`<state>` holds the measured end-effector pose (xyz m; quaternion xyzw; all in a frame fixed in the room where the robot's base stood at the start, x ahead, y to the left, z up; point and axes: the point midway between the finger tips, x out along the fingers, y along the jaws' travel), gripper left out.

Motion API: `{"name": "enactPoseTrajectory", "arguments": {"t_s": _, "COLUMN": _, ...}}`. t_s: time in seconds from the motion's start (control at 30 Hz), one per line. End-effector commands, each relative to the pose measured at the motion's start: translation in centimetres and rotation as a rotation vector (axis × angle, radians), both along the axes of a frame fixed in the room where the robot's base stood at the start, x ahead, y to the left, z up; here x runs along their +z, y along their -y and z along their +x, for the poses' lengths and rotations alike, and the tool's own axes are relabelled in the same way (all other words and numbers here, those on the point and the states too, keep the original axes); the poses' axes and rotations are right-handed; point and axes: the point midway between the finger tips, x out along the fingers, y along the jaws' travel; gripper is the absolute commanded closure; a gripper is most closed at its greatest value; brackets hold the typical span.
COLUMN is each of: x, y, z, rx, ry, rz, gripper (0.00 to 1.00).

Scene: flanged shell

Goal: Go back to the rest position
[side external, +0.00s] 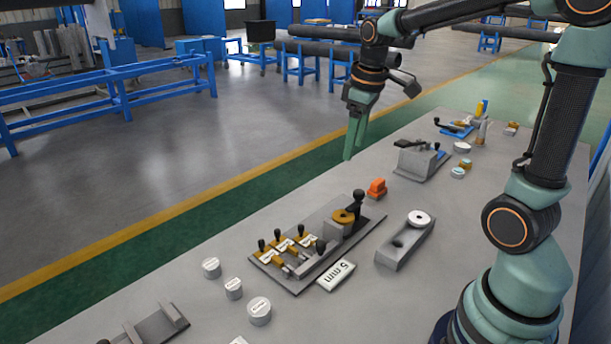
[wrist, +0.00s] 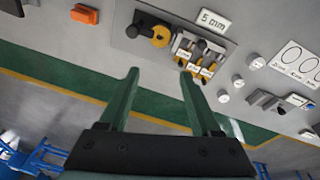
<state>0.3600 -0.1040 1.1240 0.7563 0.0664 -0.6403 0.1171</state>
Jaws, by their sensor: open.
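My gripper (side external: 354,138) hangs above the far edge of the grey table, pointing down, with nothing between its green fingers. In the wrist view my gripper (wrist: 158,75) shows its two fingers spread apart and empty. The nearest fixture is a grey plate (side external: 372,222) with a brass-coloured ring (side external: 343,216), a black knob and several black-knobbed clamps. It also shows in the wrist view, where the brass ring (wrist: 161,36) lies beyond the fingers. The gripper is apart from it and touches nothing.
An orange block (side external: 377,188) sits beside the fixture. A grey block with a white ring (side external: 419,218) and a "5 mm" plate (side external: 336,275) stand nearer. Several round labelled weights (side external: 259,311) lie at the front left. A lever fixture (side external: 420,160) stands to the right. Air around the gripper is clear.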

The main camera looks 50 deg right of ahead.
Motion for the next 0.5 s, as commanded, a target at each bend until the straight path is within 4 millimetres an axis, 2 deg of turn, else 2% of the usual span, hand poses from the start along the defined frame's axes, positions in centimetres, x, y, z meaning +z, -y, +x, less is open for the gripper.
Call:
{"name": "enactPoseTrajectory", "arguments": {"t_s": 0.03, "x": 0.6, "y": -1.5, "z": -0.8, "rx": -0.016, "ry": 0.037, "rz": 0.0, "gripper": 0.35}}
{"name": "enactPoseTrajectory", "arguments": {"t_s": 0.2, "x": 1.5, "y": -5.4, "z": -3.3, "rx": -0.098, "ry": 0.15, "rz": 0.026, "gripper": 0.35}}
{"name": "enactPoseTrajectory", "arguments": {"t_s": 0.3, "x": 1.5, "y": -7.3, "z": -4.7, "rx": -0.143, "ry": 0.211, "rz": 0.054, "gripper": 0.35}}
{"name": "enactPoseTrajectory", "arguments": {"t_s": 0.5, "x": 1.0, "y": -9.7, "z": -6.8, "rx": -0.21, "ry": 0.298, "rz": 0.11, "gripper": 0.35}}
